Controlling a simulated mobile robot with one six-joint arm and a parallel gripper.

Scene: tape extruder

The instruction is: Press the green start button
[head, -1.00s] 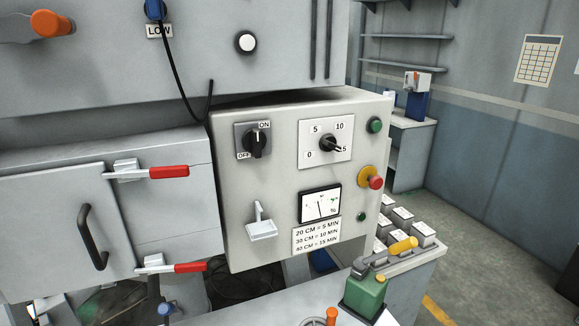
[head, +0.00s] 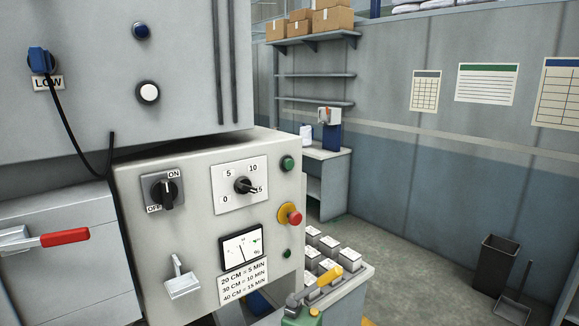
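The control box (head: 205,226) faces me at the left and centre of the head view. A green button (head: 287,163) sits at its upper right, above a red stop button (head: 293,216) on a yellow base. A second, smaller green button or lamp (head: 287,254) is lower down. I cannot tell from the picture which green one is labelled start. The box also has an ON/OFF switch (head: 166,193), a dial (head: 244,186) and a gauge (head: 241,250). My gripper is not in view.
A red-handled latch (head: 64,238) sticks out at left. The floor to the right is open, with a bin (head: 497,262) by the wall.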

